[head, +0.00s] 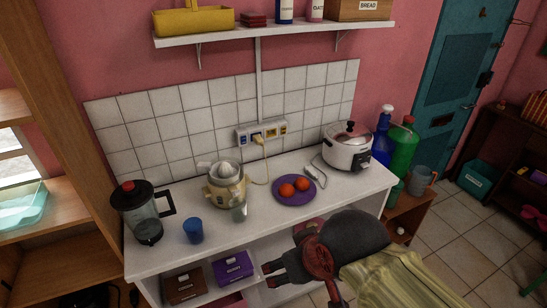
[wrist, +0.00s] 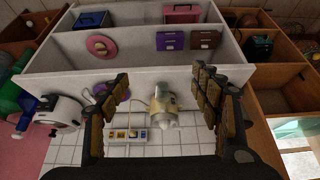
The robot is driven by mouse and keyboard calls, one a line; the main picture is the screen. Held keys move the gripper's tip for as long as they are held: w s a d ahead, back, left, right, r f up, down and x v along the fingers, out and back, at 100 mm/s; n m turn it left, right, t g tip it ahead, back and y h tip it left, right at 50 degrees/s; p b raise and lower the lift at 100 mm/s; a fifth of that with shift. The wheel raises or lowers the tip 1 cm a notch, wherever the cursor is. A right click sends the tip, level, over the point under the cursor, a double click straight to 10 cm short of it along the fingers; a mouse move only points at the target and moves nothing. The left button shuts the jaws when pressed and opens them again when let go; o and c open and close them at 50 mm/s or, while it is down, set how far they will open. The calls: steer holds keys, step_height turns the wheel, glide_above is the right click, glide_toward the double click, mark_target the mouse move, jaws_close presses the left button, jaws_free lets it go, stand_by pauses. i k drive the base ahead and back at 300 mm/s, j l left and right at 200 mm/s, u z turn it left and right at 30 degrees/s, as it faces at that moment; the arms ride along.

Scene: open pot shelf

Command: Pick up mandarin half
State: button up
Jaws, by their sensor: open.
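Two orange-red round pieces, which look like mandarin halves (head: 286,190), lie side by side on a purple plate (head: 294,201) on the white counter in the head view. I cannot make out their cut faces. My gripper (head: 298,275) is in front of the counter's front edge, nearer than the plate and apart from it. In the wrist view, my gripper (wrist: 161,80) has its fingers spread wide, with nothing between them. That view is upside down, and my finger on the left hides most of the plate.
On the counter (head: 170,250) stand a blender (head: 147,212), a blue cup (head: 193,231), a cream juicer (head: 225,185), a small glass (head: 239,213) and a white cooker (head: 347,150). A shelf (head: 270,33) hangs above. Bottles (head: 401,148) stand at the right.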

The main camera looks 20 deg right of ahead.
mark_target(302, 183)
steer(key=i+z, duration=0.25)
steer(key=i, duration=0.9)
